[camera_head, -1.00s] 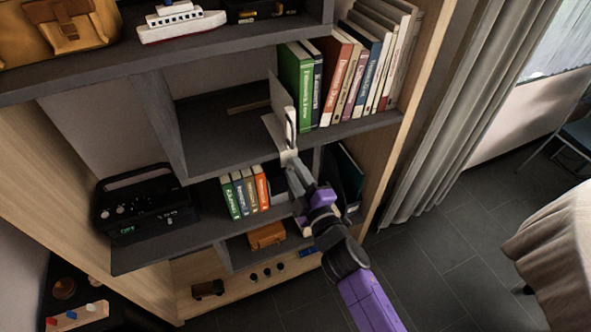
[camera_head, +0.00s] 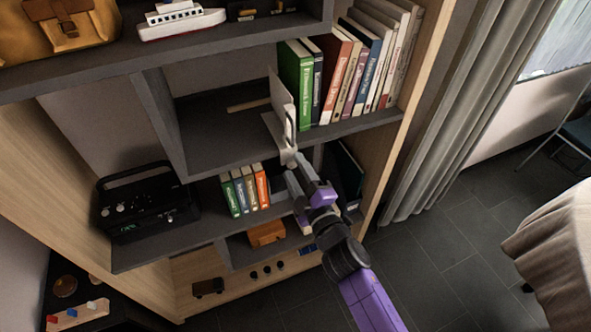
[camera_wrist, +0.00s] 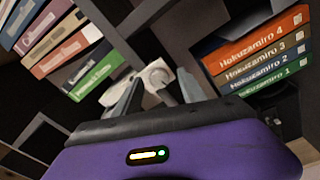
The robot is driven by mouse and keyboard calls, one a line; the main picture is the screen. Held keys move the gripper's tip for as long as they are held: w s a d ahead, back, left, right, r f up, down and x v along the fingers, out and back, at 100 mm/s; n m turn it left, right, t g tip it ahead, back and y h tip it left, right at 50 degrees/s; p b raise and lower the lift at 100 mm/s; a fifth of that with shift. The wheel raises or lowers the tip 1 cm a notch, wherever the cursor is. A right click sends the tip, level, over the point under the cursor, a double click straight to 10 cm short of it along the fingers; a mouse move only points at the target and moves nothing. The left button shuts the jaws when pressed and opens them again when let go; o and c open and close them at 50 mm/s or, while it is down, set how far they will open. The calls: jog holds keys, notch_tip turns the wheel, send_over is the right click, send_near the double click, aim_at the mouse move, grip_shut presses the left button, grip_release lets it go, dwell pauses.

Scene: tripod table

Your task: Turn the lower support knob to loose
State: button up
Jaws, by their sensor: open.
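A pale bookend-like support (camera_head: 279,121) stands at the left end of the book row on the middle shelf, and its lower part hangs at the shelf's front edge. In the wrist view a pale, rounded knob-like piece (camera_wrist: 157,75) shows beyond and between my fingers. My gripper (camera_head: 291,176) is open just below the support's lower end. In the wrist view my gripper (camera_wrist: 158,92) has its two grey fingers on either side of the pale piece. I cannot tell whether they touch it. Its loose or tight setting cannot be read.
Upright books (camera_head: 340,80) fill the shelf to the right of the support. Smaller books (camera_head: 244,190) and a black radio (camera_head: 146,202) stand on the shelf below. An orange box (camera_head: 267,234) is lower down. A curtain (camera_head: 455,110) hangs at the right.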

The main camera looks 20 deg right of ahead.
jog(key=s+b, duration=0.1)
jog(key=s, duration=0.6)
jog(key=shift+s+f+b, duration=0.25)
jog(key=shift+b, duration=0.1)
jog(key=s+r+m+g, duration=0.2)
jog(key=s+m, duration=0.4)
jog(key=s, duration=1.1)
jog(key=s+r+m+g, duration=0.2)
jog(key=s+m, duration=0.5)
jog(key=s, duration=1.1)
